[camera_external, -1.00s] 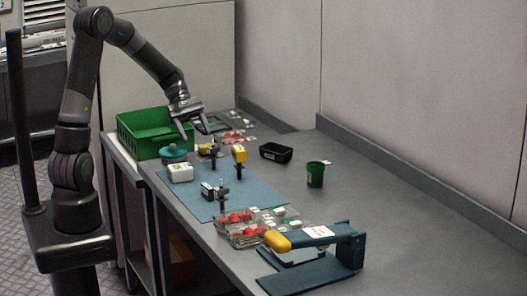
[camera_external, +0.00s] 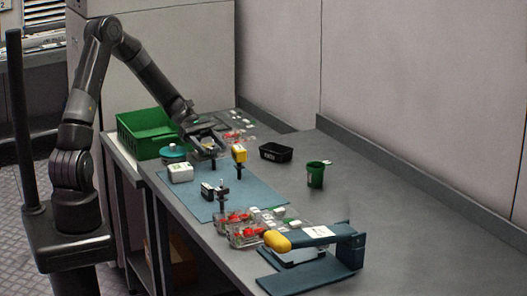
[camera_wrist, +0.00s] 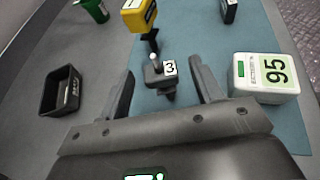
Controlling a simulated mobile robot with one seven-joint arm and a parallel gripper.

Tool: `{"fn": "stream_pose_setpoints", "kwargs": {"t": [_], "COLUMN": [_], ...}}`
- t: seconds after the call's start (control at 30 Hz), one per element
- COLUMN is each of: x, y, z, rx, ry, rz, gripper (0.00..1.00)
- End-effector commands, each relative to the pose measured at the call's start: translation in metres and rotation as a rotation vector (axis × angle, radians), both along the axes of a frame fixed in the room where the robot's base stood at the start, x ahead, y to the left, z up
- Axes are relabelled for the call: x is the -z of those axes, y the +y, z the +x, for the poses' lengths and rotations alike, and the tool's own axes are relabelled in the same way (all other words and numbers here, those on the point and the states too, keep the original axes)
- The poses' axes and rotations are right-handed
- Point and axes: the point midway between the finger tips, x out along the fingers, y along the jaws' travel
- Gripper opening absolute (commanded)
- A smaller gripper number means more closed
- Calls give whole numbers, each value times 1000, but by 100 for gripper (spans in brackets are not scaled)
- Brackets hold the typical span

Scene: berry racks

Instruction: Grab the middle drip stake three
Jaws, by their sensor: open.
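The drip stake tagged 3 (camera_wrist: 155,73) is a dark grey piece with a white number tag, standing on the blue mat (camera_wrist: 205,110). In the wrist view it lies between my open fingers, slightly beyond their tips. My gripper (camera_wrist: 162,76) is open and empty, with a visible gap on both sides of the stake. In the external view my gripper (camera_external: 211,150) is low over the far part of the mat and mostly hides this stake. A yellow-headed stake (camera_wrist: 138,15) stands close beyond it, and also shows in the external view (camera_external: 239,154).
A white box marked 95 (camera_wrist: 264,78) sits right of my right finger. A black tray (camera_wrist: 60,92) and a green cup (camera_wrist: 92,9) are on the left. The external view shows a green crate (camera_external: 148,140), red berry punnets (camera_external: 236,232) and a yellow-handled blue press (camera_external: 318,240).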

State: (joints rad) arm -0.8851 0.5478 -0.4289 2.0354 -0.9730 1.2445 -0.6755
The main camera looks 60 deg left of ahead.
Motion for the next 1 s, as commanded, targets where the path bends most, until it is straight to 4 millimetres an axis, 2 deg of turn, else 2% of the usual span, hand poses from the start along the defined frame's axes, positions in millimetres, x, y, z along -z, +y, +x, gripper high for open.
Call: {"fn": "stream_pose_setpoints", "kwargs": {"t": [0.2,0.53,1.0], "x": [15,18,18], "y": [-28,-33,-33], "z": [6,7,7], "rx": [3,1,1], "ry": [1,-1,-1], "rz": [-2,0,0], "gripper": [60,59,21]}}
